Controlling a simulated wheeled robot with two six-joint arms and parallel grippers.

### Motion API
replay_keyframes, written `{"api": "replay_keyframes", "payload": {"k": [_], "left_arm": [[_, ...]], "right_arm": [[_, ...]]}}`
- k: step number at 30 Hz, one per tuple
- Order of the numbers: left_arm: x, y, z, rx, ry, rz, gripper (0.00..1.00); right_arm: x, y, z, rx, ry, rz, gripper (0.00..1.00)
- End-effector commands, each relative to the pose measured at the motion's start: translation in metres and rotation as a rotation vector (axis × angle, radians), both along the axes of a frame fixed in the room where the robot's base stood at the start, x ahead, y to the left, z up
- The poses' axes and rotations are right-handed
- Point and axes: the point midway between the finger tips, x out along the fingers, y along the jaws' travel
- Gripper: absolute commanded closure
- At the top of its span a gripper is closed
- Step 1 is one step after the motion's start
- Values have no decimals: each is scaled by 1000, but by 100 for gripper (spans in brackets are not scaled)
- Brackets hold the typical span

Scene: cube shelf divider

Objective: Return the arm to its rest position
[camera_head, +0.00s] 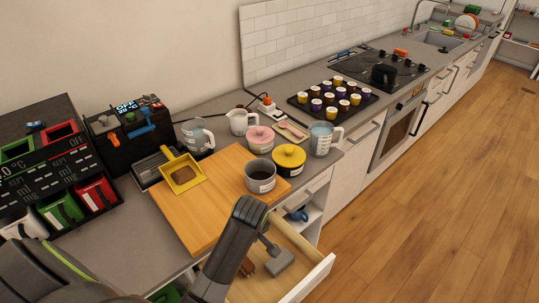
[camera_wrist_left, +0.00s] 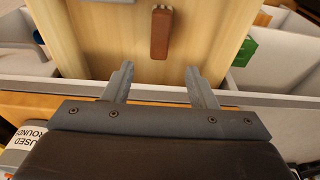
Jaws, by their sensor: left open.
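My left arm (camera_head: 232,240) reaches in from the bottom left of the head view and bends downward over the open drawer (camera_head: 318,278). Its gripper fingers are not clear there. In the left wrist view my left gripper (camera_wrist_left: 160,84) is open, with nothing between its two fingers. It points toward the wooden drawer bottom. A brown bar-shaped item (camera_wrist_left: 161,33) lies on that bottom beyond the fingertips, apart from them. A grey block (camera_head: 279,261) shows beside my arm over the drawer in the head view. My right gripper is out of view.
A tray of capsules (camera_head: 333,98) is behind. The floor at right is clear.

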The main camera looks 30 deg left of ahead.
Motion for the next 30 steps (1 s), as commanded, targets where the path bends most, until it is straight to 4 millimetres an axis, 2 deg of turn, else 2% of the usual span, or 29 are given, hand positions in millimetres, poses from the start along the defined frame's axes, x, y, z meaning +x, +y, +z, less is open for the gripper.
{"api": "replay_keyframes", "payload": {"k": [5,8,11,13,18,24,30], "left_arm": [[-2,1,-1,0,0,-5,48],[-13,5,-3,3,-1,-55,48],[-38,14,-6,10,-4,-177,48],[-63,22,-5,24,-8,-302,48],[-116,35,7,75,-22,-609,48],[-155,40,24,129,-27,-851,48],[-184,41,42,181,-27,-1041,48]], "right_arm": [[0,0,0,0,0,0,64],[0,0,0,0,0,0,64],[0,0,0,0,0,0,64],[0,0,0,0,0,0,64],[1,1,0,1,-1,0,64],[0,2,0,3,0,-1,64],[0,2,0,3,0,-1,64]]}}
